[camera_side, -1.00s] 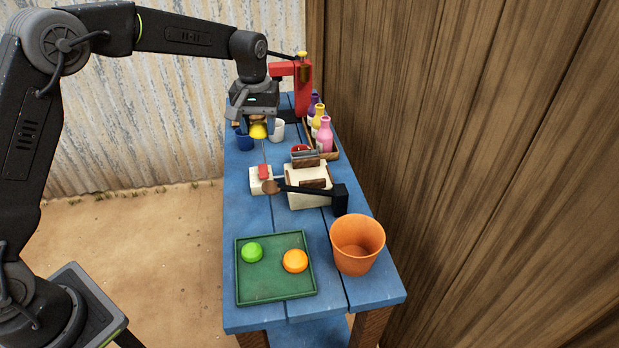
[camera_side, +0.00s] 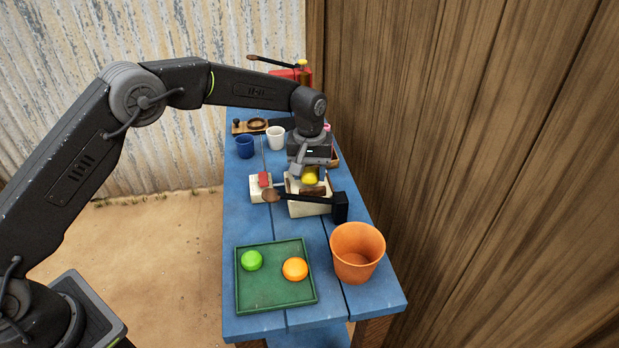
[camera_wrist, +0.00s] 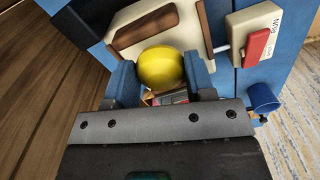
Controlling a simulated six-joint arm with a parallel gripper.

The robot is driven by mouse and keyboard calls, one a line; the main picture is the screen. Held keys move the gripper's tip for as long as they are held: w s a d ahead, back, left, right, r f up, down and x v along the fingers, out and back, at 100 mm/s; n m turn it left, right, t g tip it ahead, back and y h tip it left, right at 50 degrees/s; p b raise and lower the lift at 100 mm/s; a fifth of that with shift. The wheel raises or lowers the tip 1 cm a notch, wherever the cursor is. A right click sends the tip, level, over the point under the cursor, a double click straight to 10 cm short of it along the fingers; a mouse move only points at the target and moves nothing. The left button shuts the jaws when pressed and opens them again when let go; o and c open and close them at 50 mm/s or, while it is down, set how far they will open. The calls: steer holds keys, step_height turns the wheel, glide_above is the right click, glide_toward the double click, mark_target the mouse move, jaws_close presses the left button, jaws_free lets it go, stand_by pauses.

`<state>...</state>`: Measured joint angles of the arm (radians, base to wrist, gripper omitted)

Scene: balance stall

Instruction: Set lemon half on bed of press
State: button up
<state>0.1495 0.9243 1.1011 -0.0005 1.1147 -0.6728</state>
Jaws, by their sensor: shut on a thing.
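The yellow lemon half (camera_side: 310,179) is held between the fingers of my gripper (camera_side: 308,176), which is shut on it. In the wrist view the lemon half (camera_wrist: 161,68) sits between the two blue-grey fingertips of my gripper (camera_wrist: 161,82). The cream press (camera_side: 309,207) is on the blue table, and the lemon half is over its far part. The press also shows in the wrist view (camera_wrist: 140,38), with a brown wooden piece beside the lemon. The lemon and fingers hide much of the bed. I cannot tell whether the lemon touches it.
A cream switch box (camera_side: 261,188) with a red rocker stands left of the press. A dark lever with a round wooden knob (camera_side: 271,195) crosses the press front. A green tray (camera_side: 268,285) holds green and orange halves. An orange bucket (camera_side: 357,252) and a blue cup (camera_side: 244,147) stand nearby.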

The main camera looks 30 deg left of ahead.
mark_target(309, 171)
steer(key=shift+f, duration=1.1)
steer(key=shift+f, duration=0.15)
steer(key=o, duration=0.9)
step_height(309, 171, up, 12)
steer(key=shift+r, duration=0.2)
